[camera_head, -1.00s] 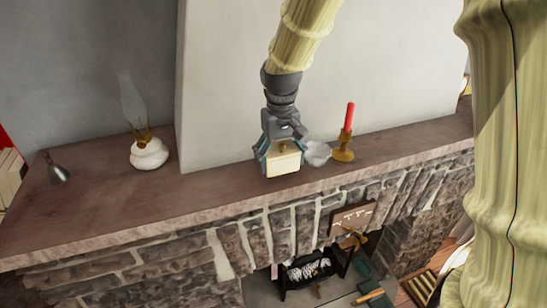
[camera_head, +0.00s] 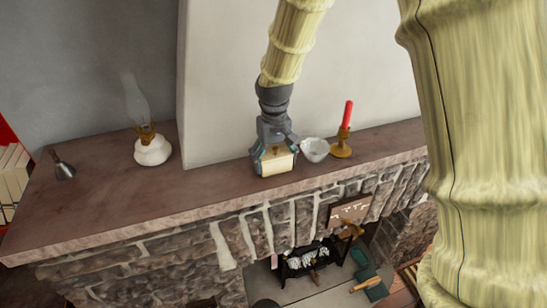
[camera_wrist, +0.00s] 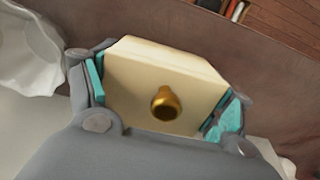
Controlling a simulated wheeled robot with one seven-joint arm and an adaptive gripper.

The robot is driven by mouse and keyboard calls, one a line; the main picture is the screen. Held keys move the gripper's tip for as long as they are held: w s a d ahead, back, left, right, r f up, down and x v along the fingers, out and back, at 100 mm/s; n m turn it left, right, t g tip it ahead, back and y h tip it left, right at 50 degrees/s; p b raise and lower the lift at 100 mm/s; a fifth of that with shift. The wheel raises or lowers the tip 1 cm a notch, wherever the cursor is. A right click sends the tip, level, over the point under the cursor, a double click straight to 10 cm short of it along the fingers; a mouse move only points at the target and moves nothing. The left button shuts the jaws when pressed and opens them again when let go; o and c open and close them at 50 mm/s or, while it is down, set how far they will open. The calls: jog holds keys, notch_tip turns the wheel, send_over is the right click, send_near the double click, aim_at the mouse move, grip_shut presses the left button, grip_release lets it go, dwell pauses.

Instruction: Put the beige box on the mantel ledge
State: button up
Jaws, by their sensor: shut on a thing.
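The beige box (camera_head: 276,164), a cream block, is at the mantel ledge, between the oil lamp and the candle. My gripper (camera_head: 273,155) is shut on it from above, with a finger on either side. In the wrist view the box (camera_wrist: 150,70) sits between the teal finger pads, and a brass knob shows on its face. The mantel ledge (camera_head: 110,205) is a long reddish-brown shelf over a stone fireplace. The box appears low over the ledge near its front half; I cannot tell whether its underside touches.
A white bowl (camera_head: 315,149) stands close to the right of my gripper, with a red candle (camera_head: 347,115) in a brass holder beyond it. A white oil lamp (camera_head: 152,150) and a small metal bell (camera_head: 64,170) stand to the left. The ledge between lamp and box is clear.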

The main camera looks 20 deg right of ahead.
jog(key=shift+f, duration=0.15)
jog(key=o, duration=1)
jog(key=shift+o, duration=0.2)
jog(key=shift+r, duration=0.2)
jog(key=shift+r+b, duration=2.75)
jog(key=shift+r, duration=3.25)
